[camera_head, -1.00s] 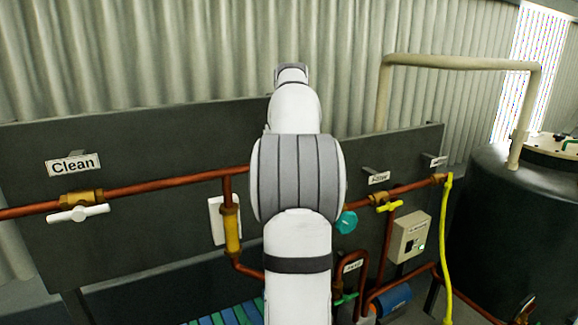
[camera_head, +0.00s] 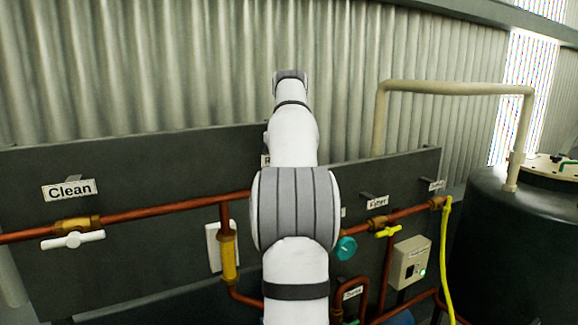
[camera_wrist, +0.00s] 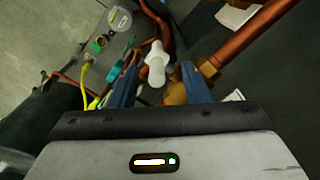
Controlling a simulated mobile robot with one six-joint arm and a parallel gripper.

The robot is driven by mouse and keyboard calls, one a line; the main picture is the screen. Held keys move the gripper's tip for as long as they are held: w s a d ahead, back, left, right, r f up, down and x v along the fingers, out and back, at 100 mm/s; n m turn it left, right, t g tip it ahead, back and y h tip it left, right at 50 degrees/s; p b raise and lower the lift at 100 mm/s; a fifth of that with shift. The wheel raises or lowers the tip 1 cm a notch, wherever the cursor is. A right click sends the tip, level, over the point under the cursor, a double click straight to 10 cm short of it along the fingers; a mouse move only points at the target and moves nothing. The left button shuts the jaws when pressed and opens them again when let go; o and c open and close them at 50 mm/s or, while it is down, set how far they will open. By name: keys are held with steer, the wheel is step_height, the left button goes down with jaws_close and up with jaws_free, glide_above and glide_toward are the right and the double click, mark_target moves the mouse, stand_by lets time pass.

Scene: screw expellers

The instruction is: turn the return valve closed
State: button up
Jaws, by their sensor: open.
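In the wrist view a white valve handle (camera_wrist: 156,62) lies between the two blue fingers of my gripper (camera_wrist: 157,76). The fingers are apart, one on each side of the handle; I cannot tell whether either touches it. The brass valve body (camera_wrist: 175,92) is partly hidden by the right finger, and a copper pipe (camera_wrist: 238,44) runs from it to the upper right. In the head view my arm hides this valve and my gripper. Only the edge of a label starting with R (camera_head: 265,161) shows beside the arm.
The clean valve (camera_head: 74,239) with its white handle is at the left. The filter valve (camera_head: 388,232) has a yellow handle, near a teal knob (camera_head: 345,248) and a control box (camera_head: 411,262). A dark tank (camera_head: 505,240) stands at the right.

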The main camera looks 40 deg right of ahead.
steer(key=shift+r, duration=1.65)
steer(key=a+f+n+b, duration=0.2)
steer(key=a+f, duration=0.2)
steer(key=a, duration=0.4)
steer(key=s+a+f+n+t+b, duration=0.1)
steer(key=a+f+n, duration=0.1)
steer(key=a+f, duration=0.35)
steer(key=a+f+n+b, duration=0.2)
steer(key=a+n, duration=0.1)
steer(key=a, duration=0.7)
steer(key=s+a+f+n+b, duration=0.1)
steer(key=s+a+f+n, duration=0.1)
steer(key=s+a+f, duration=0.2)
steer(key=s+a+f+n+t+b, duration=0.1)
steer(key=s+a+f, duration=0.4)
steer(key=f, duration=0.5)
steer(key=s+a+f+n+t+b, duration=0.1)
steer(key=s+a+f+n, duration=0.1)
steer(key=s+a+f, duration=0.2)
step_height(320, 180, down, 3)
steer(key=shift+s+a+r+n, duration=0.1)
steer(key=shift+s+a+n, duration=0.25)
steer(key=shift+a+n, duration=0.1)
